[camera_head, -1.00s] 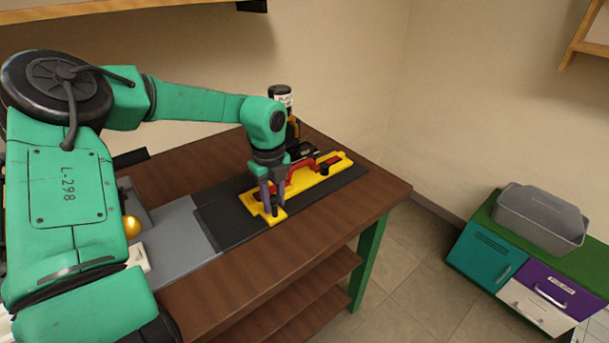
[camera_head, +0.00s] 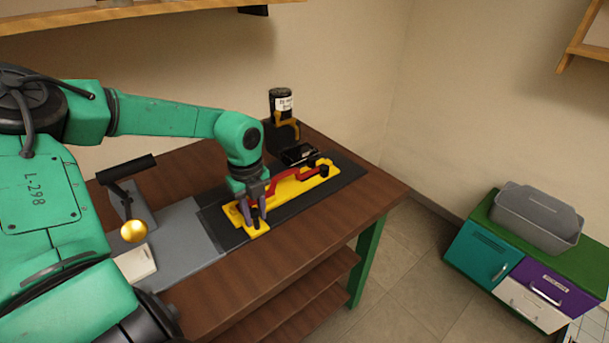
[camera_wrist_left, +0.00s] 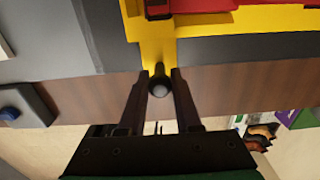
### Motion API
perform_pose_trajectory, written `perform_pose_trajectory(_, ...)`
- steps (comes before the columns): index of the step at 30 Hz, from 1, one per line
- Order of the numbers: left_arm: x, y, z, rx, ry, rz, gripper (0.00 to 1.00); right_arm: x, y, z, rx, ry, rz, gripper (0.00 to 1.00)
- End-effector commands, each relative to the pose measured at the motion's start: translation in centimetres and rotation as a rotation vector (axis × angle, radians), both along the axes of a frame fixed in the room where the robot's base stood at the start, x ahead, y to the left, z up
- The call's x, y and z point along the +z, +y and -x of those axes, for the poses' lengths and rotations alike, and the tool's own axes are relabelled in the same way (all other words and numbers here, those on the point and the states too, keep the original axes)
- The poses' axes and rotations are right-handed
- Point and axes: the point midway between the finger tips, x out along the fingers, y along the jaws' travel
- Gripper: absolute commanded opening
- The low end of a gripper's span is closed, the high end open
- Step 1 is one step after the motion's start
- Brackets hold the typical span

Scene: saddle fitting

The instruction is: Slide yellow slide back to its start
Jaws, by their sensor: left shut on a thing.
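The yellow slide (camera_head: 292,187) lies on a black mat on the workbench and carries a red piece (camera_head: 292,175). A dark upright knob (camera_wrist_left: 158,82) stands on its near-left tab, between the fingers in the left wrist view. My left gripper (camera_head: 255,219) is shut on this knob from above. The slide also shows in the left wrist view (camera_wrist_left: 155,40). A second black knob (camera_head: 324,170) stands at the slide's far right end. My right gripper is not in view.
The black mat (camera_head: 345,184) has bare room right of the slide. A grey plate (camera_head: 182,228) with a gold ball (camera_head: 133,231) lies to the left. The bench's front edge is close by.

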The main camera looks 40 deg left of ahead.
Motion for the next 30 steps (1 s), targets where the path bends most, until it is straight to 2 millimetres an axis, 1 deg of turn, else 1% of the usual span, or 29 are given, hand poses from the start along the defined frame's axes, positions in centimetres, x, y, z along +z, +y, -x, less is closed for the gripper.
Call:
perform_pose_trajectory(1, 0.4, 0.2, 0.4, 0.001, 0.001, -0.001, 0.05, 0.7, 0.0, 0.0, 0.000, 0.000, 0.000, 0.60)
perform_pose_trajectory(4, 0.4, 0.4, 1.2, 0.001, 0.001, -0.001, 0.05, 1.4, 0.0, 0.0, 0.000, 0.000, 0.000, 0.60)
perform_pose_trajectory(10, 0.1, 0.6, 1.8, 0.000, -0.001, -0.001, 0.05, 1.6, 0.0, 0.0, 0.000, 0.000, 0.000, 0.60)
perform_pose_trajectory(15, 0.4, 0.9, 2.8, 0.000, 0.001, -0.001, 0.05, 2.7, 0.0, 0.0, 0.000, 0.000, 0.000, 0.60)
perform_pose_trajectory(20, 0.2, 1.1, 3.4, -0.001, 0.001, -0.001, 0.05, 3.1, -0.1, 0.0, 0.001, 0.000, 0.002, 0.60)
perform_pose_trajectory(25, 0.4, 1.5, 4.8, 0.000, 0.003, -0.002, 0.05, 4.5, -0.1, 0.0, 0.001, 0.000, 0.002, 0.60)
perform_pose_trajectory(30, 0.1, 1.6, 5.3, 0.000, 0.001, 0.000, 0.05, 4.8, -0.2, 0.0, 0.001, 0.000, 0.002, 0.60)
